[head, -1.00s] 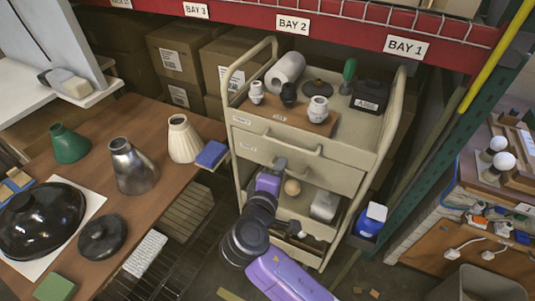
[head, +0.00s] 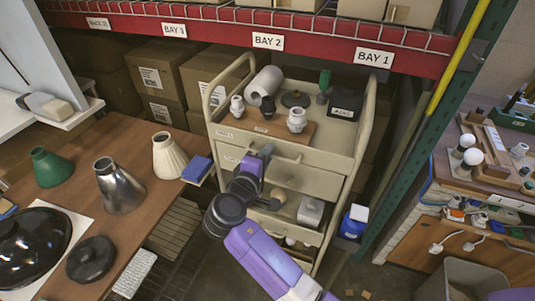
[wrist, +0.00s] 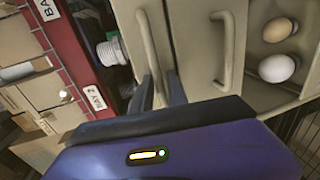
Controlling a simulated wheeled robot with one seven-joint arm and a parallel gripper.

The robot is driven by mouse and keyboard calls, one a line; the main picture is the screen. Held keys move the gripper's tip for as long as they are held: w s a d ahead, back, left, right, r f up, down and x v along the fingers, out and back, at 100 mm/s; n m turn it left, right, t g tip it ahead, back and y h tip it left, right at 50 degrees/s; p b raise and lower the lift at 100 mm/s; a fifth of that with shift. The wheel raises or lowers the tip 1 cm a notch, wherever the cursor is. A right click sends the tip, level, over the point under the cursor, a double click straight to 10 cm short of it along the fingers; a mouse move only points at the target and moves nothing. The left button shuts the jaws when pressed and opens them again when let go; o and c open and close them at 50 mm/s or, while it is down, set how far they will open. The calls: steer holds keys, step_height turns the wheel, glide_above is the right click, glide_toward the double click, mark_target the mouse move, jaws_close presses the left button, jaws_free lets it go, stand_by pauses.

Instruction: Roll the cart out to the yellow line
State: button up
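The beige cart (head: 318,178) stands under the red shelf beam, with its upper tray, drawers and an open lower shelf facing me. The wrist view shows its upper drawer handle (wrist: 147,40) and a lower drawer handle (wrist: 222,48). My gripper (head: 266,152) is at the front of the upper drawer, by its handle. In the wrist view, the dark fingers of my gripper (wrist: 163,88) are apart, with the handle's end at the gap between them. Contact with the handle cannot be told. I cannot make out a yellow line on the floor.
A wooden table (head: 140,205) with lamp shades is to the left of the cart. A green rack upright (head: 415,140) and a blue container (head: 353,222) are close on its right. Lamp sockets and a paper roll (head: 264,84) stand on its top.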

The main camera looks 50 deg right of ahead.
steer(key=shift+c, duration=0.3)
jaws_close()
stand_by(1.2)
